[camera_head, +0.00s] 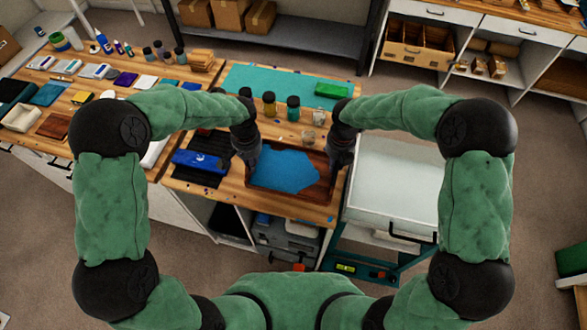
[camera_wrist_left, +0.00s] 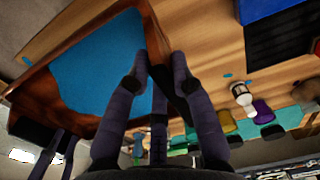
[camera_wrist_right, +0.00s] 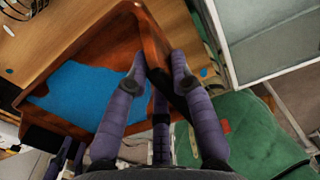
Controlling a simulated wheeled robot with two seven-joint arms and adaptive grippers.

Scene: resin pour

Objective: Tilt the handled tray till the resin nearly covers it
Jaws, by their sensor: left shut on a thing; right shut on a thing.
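The handled tray (camera_head: 322,191) is dark reddish wood and lies over the workbench between my two grippers. Blue resin (camera_head: 285,171) covers most of its floor; bare wood shows along the right side and in the lower right corner. My left gripper (camera_head: 249,152) is shut on the tray's left end, and the left wrist view shows its fingers (camera_wrist_left: 158,72) around the dark handle there. My right gripper (camera_head: 340,155) is shut on the right end, with its fingers (camera_wrist_right: 160,72) around the other handle. I cannot tell whether the tray touches the bench.
A blue bundle (camera_head: 200,161) on a black mat lies left of the tray. Bottles (camera_head: 293,108) and a teal mat (camera_head: 245,75) with a green box (camera_head: 331,90) are behind it. A white-topped cart (camera_head: 393,185) stands at right.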

